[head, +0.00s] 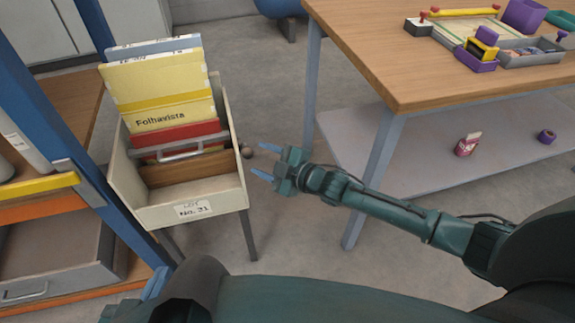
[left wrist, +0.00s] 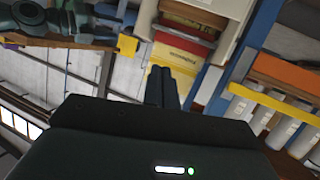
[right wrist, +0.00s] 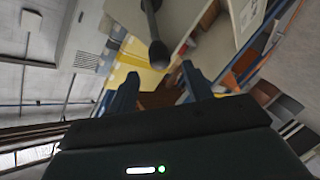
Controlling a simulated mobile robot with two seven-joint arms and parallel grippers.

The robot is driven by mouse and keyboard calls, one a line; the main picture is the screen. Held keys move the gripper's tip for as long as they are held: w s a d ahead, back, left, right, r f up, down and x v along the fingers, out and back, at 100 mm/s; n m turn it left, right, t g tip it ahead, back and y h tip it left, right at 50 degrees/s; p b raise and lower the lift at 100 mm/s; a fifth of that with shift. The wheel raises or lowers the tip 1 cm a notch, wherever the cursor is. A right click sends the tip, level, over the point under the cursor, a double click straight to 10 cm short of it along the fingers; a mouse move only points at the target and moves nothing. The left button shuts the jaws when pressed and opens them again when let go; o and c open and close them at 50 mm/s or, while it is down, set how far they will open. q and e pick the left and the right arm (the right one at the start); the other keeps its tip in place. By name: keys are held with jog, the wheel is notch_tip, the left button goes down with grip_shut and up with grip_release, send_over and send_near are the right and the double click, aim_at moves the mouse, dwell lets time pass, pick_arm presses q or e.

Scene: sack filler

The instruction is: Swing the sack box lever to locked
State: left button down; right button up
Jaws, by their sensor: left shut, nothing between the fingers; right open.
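The cream sack box (head: 195,213) stands on thin legs at the left of the head view, holding upright yellow and red sacks (head: 172,115) behind a grey handle bar (head: 180,150). The lever's dark round knob (head: 247,152) shows at the box's right side. In the right wrist view the lever (right wrist: 158,54) is a dark rod with a ball end. My right gripper (head: 265,162) is open and empty, close to the knob, which appears just beyond its fingertips. My left gripper (head: 155,283) is low at the left, partly hidden by my arm; its fingers (left wrist: 161,88) are shut and empty.
A blue-posted shelf (head: 62,110) with a grey drawer (head: 55,265) is left of the box. A wooden table (head: 400,60) with small items and a lower shelf (head: 450,145) stands at the right. Open floor (head: 275,100) lies between box and table.

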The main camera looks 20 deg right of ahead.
pick_arm(q)
jog(key=shift+w+d+f+g+p, duration=0.3)
jog(key=shift+d+f+p, duration=0.05)
jog(key=shift+p, duration=0.15)
pick_arm(e)
jog(key=v, duration=0.9)
jog(key=shift+s+d, duration=0.15)
jog(key=shift+s, duration=0.1)
jog(key=shift+r, duration=0.1)
